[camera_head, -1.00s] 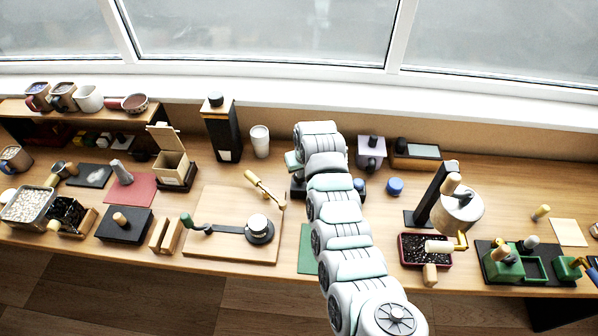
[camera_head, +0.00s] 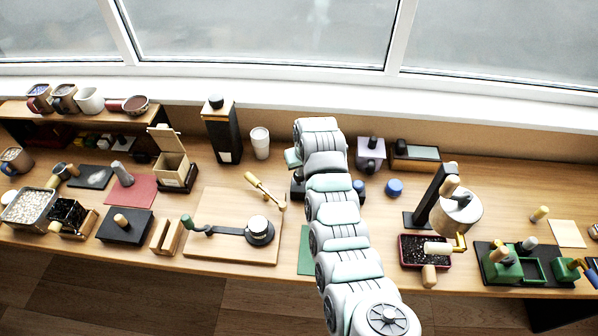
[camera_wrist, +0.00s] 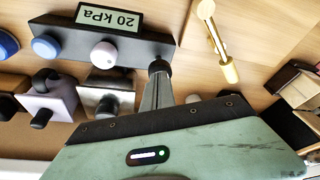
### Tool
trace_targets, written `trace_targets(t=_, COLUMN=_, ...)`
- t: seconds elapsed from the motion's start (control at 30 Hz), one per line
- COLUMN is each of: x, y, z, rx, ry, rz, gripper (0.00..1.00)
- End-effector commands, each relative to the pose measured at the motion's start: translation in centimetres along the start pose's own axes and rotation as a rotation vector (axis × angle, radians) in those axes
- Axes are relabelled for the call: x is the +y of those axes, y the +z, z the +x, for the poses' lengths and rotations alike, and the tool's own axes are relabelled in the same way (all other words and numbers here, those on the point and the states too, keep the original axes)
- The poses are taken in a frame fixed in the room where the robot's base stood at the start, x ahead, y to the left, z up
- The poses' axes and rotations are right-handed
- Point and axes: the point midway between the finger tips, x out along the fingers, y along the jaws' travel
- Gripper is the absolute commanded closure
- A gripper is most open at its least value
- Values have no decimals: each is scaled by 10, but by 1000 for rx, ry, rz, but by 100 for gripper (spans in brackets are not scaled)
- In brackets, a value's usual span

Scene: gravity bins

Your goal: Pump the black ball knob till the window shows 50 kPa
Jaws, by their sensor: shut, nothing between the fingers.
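A dark panel (camera_wrist: 75,42) in the wrist view carries a display window (camera_wrist: 109,18) that reads 20 kPa, upside down in the picture. A blue knob (camera_wrist: 46,47) and a white knob (camera_wrist: 104,54) sit on the panel. The black ball knob (camera_wrist: 159,66) is at the panel's right end. My gripper (camera_wrist: 158,78) is shut and empty, its tips right at the black ball knob; whether they touch it I cannot tell. In the head view my arm hides the gripper and most of the panel, including the window.
A grey block with a black knob (camera_wrist: 48,100) and a metal block (camera_wrist: 108,92) stand close by. In the head view, a wooden board (camera_head: 215,205) is left of my arm and a blue round thing (camera_head: 394,187) is right.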

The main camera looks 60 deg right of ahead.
Motion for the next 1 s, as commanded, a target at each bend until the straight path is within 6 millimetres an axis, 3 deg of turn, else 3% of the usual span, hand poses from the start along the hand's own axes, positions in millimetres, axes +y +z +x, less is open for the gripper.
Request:
trace_targets(t=0.57, x=0, y=-2, z=-6, rx=1, ry=0, rz=0, gripper=100)
trace_targets(t=1.0, x=0, y=-14, z=-43, rx=1, ry=1, rz=0, gripper=100)
